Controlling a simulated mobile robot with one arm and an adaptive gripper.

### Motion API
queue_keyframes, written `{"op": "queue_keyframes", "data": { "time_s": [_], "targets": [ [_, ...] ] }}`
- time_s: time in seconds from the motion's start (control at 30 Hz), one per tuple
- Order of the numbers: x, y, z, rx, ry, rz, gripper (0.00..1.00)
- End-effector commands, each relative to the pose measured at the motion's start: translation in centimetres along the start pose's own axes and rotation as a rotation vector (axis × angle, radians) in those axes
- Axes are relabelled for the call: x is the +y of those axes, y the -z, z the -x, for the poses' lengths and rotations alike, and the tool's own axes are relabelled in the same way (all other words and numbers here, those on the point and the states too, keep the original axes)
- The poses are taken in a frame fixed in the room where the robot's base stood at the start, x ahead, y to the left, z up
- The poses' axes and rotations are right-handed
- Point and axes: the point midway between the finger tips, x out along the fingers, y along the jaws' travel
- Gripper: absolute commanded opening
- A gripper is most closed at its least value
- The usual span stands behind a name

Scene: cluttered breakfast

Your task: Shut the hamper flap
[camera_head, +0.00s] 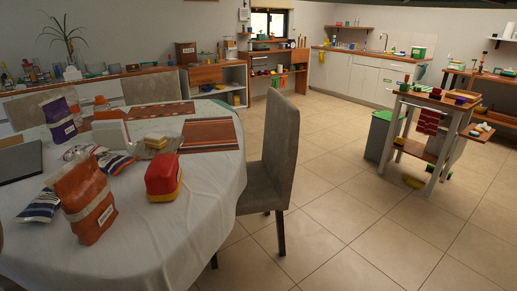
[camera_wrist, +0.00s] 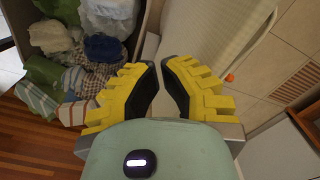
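My gripper (camera_wrist: 158,64), with yellow fingers and black pads, points toward the gap between the cloth and the panel. Its fingers are apart, with nothing seen between them. Whether a finger touches the panel cannot be told. Neither hamper nor gripper is identifiable in the head view.
The wrist view shows a small orange piece (camera_wrist: 229,77) by the panel, tiled surface at right and wooden floor (camera_wrist: 30,145) at lower left. In the head view, a cluttered round table (camera_head: 165,235) and grey chair (camera_head: 285,145) fill the left; open tiled floor (camera_head: 320,220) lies right.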

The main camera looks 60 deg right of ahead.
Motion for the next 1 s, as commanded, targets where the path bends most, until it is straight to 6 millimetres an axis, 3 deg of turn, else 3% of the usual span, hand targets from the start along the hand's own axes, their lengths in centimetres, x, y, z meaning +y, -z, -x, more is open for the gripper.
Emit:
{"op": "queue_keyframes", "data": {
  "time_s": [0.33,0.6,1.0],
  "targets": [
    [-0.1,0.1,0.0,0.0,-0.001,0.001,0.0],
    [-1.7,1.1,0.3,0.004,-0.002,0.002,0.0],
    [-2.1,1.3,0.2,0.001,-0.001,0.002,0.0]
  ]
}}
